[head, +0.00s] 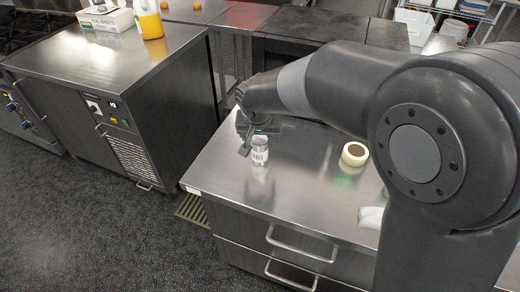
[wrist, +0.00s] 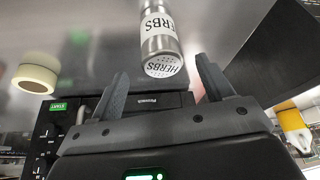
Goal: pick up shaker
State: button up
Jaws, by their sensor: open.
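The shaker (head: 260,149) is a small silver cylinder with a white "HERBS" label. It stands upright on the steel counter (head: 310,190), near its left end. In the wrist view the shaker (wrist: 160,40) shows with its perforated top towards the camera, between and a little beyond the fingertips. My gripper (wrist: 160,80) is open and empty, with one finger on each side of the shaker's line. In the head view my gripper (head: 246,140) is right at the shaker, partly overlapping it. I cannot tell whether a finger touches it.
A roll of cream tape (head: 355,154) lies to the right on the counter. A folded white cloth (head: 371,217) is near the front edge. A steel cabinet (head: 110,60) at left carries a yellow bottle (head: 148,18) and a white box (head: 106,18).

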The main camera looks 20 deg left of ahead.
jog(key=x, duration=0.8)
jog(key=shift+s+a, duration=0.1)
jog(key=shift+s, duration=0.05)
jog(key=c, duration=1.2)
